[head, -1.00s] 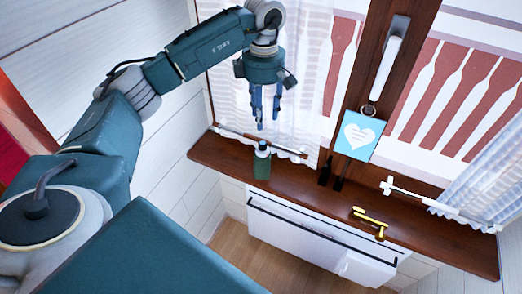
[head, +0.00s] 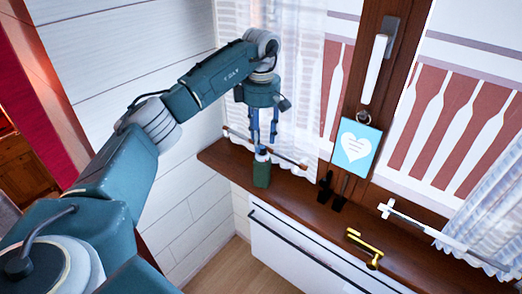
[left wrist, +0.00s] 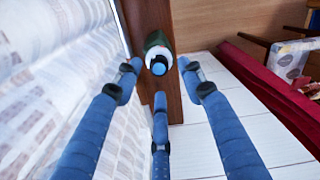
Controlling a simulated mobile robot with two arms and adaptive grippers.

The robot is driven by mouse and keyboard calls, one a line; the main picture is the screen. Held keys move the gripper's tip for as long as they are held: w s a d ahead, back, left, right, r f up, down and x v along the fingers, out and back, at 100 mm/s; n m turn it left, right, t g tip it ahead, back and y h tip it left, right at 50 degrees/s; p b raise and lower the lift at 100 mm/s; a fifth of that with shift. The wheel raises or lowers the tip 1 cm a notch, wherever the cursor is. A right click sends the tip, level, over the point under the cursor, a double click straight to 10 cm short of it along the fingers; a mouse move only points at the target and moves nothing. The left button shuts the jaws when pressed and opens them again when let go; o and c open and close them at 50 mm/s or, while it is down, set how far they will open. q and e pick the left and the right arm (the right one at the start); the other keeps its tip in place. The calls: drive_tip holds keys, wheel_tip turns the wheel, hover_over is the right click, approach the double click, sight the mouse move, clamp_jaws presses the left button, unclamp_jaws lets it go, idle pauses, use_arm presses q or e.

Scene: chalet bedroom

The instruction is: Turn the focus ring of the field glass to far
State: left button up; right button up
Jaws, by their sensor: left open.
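The field glass (head: 262,171) stands upright on the wooden window sill, a small green body with a pale upper part. In the left wrist view it shows end-on, with a dark green body, a white ring and a blue round tip (left wrist: 158,66). My left gripper (head: 264,142) points down directly above it, fingers open around empty space. In the left wrist view the blue fingers (left wrist: 158,92) spread around the line to the field glass. I cannot tell any marking on the focus ring. My right gripper is not in view.
The dark wooden sill (head: 307,196) runs along the window. Sheer curtains hang close beside the gripper.

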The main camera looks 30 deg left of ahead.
sight(262, 147)
use_arm(q)
wheel_tip(262, 147, down, 4)
drive_tip(key=shift+d, duration=0.15)
drive_tip(key=shift+f, duration=0.5)
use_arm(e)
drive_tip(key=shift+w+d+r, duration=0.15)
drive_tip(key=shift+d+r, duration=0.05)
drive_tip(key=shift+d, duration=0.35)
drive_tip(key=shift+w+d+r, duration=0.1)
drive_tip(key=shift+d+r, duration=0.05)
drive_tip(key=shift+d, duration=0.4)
